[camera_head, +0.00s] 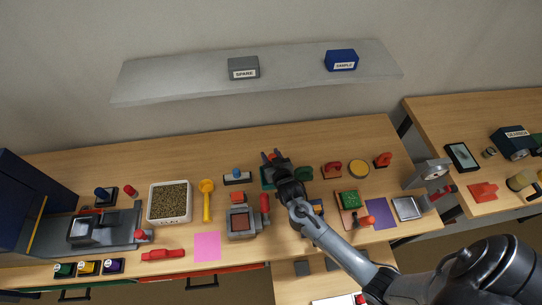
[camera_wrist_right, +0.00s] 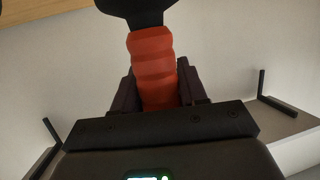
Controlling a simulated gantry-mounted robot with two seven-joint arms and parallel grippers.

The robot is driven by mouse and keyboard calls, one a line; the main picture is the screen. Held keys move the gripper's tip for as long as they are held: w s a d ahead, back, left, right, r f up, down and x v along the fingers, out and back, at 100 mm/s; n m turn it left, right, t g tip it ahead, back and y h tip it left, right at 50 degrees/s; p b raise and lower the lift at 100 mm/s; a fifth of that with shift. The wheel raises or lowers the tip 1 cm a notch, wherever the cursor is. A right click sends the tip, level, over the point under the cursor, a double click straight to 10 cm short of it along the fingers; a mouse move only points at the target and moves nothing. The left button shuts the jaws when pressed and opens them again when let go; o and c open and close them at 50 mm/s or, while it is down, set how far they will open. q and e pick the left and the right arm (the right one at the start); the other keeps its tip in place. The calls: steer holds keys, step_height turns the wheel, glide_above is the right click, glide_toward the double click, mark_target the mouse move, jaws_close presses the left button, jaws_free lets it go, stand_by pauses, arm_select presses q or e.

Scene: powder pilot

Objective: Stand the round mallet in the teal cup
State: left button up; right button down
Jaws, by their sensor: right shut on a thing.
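My right gripper (camera_head: 272,158) is over the middle of the table and shut on the round mallet. In the right wrist view the mallet's ridged orange-red handle (camera_wrist_right: 152,62) stands between the fingers, with its dark head partly cut off at the top edge. Only a small orange-red bit of it shows in the head view. A teal thing (camera_head: 266,179), perhaps the teal cup, shows at the left edge of my gripper and is mostly hidden by it. I cannot tell whether the mallet touches it. My left gripper is not in view.
A grey press with a red handle (camera_head: 242,222) stands just in front. A yellow scoop (camera_head: 207,200) and a white bin of pellets (camera_head: 170,202) are to the left. Red-handled tools (camera_head: 333,170) and a yellow disc (camera_head: 359,168) are to the right. A shelf (camera_head: 290,70) hangs behind.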

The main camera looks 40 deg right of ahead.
steer(key=shift+f+b, duration=0.75)
steer(key=shift+f, duration=0.5)
stand_by(0.4)
steer(key=c, duration=0.5)
jaws_free()
steer(key=shift+c, duration=0.2)
steer(key=shift+s+f, duration=0.1)
